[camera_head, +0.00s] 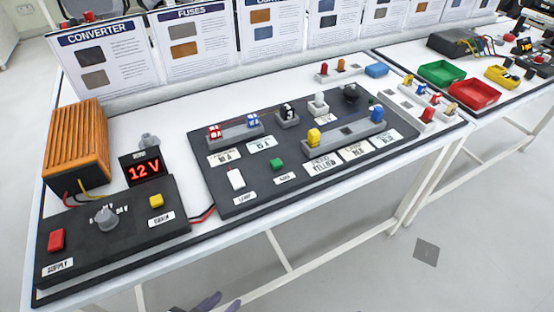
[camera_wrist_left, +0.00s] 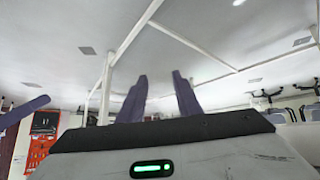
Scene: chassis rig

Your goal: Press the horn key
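The green key (camera_head: 277,164) sits on the dark board in the middle of the bench. The small label (camera_head: 285,178) below it seems to read horn, though the print is tiny. A white key (camera_head: 236,179) stands up to its left, with a label that looks like lamp. My left gripper (camera_head: 216,303) shows only as purple fingertips at the bottom edge, in front of and below the bench, well away from the keys. In the left wrist view its fingers (camera_wrist_left: 160,80) are apart with nothing between them.
The supply box (camera_head: 85,245) at left has a red key (camera_head: 56,239), a grey knob (camera_head: 106,217) and a yellow key (camera_head: 156,201). Its display (camera_head: 142,170) reads 12 V. Fuses and plugs stand behind the green key. Open floor lies before the bench.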

